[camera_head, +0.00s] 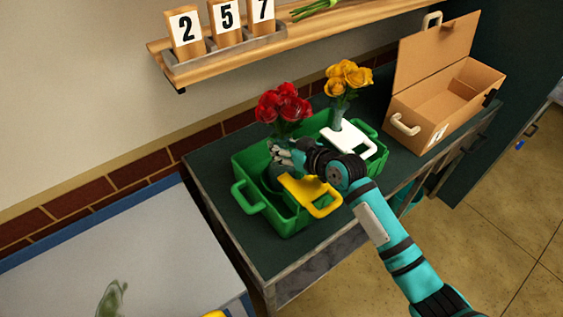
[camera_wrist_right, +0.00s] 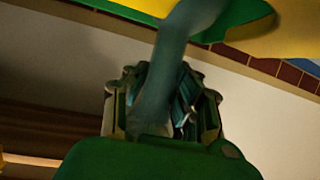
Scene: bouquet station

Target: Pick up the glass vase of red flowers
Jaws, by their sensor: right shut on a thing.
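The red flowers (camera_head: 283,104) stand upright above the left part of the green crate (camera_head: 262,206). Their glass vase is mostly hidden behind my right gripper (camera_head: 284,152) in the head view. My right gripper is shut on the vase at about the crate's rim height. In the wrist view my right gripper (camera_wrist_right: 165,105) has a blurred, greyish-teal form between its fingers, which looks like the vase (camera_wrist_right: 182,35). I cannot tell whether the vase base touches the crate floor. My left gripper is not in view.
A vase of yellow flowers (camera_head: 348,78) stands in the crate's right part. A yellow handle-like piece (camera_head: 312,195) and a white one (camera_head: 349,140) lie at the crate. An open cardboard box (camera_head: 432,110) stands to the right. A shelf with number blocks (camera_head: 226,24) is above.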

